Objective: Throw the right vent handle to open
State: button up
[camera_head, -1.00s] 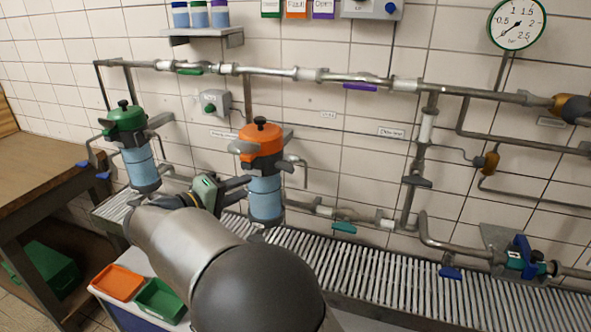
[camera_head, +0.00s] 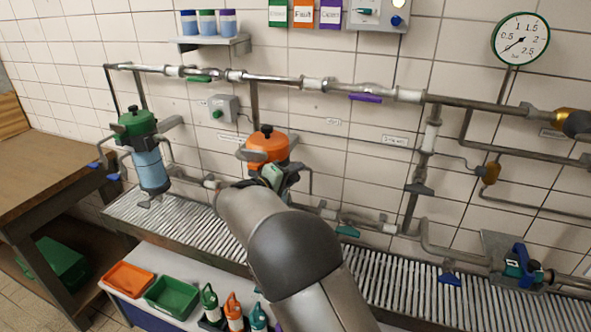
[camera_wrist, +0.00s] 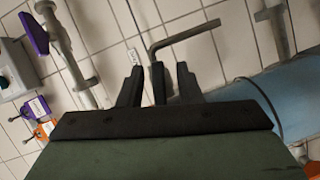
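The right filter housing has an orange lid (camera_head: 267,145) with a black knob; my arm hides most of its blue body, which shows in the wrist view (camera_wrist: 292,92). A bent grey pipe (camera_head: 308,180) hangs at its right side; a bent pipe also shows just beyond my fingers in the wrist view (camera_wrist: 185,38). My gripper (camera_wrist: 158,82) is open, its two dark fingers apart. A narrow dark upright piece, perhaps the vent handle, stands between them near the pipe's end; contact cannot be told. In the head view my gripper (camera_head: 275,178) is in front of the orange-lidded housing, partly hidden.
The green-lidded housing (camera_head: 137,124) stands left. A pipe with a purple handle (camera_head: 366,97) runs along the tiled wall. Teal (camera_head: 348,231) and blue (camera_head: 449,279) handles are lower right, above the slatted grating (camera_head: 400,285). Trays and bottles stand below.

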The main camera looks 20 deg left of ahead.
jog(key=shift+w+d, duration=0.2)
jog(key=shift+w, duration=0.15)
grip_shut()
jog(key=shift+f+n+b, duration=0.3)
jog(key=shift+f+b, duration=0.1)
jog(key=shift+b, duration=0.65)
jog(key=shift+n+t+b, duration=0.3)
jog(key=shift+b, duration=0.4)
jog(key=shift+r+n+h+b, duration=0.15)
jog(key=shift+n+h+b, duration=0.25)
jog(key=shift+n+b, duration=0.45)
jog(key=shift+r+t, duration=0.25)
jog(key=shift+t, duration=0.05)
grip_release()
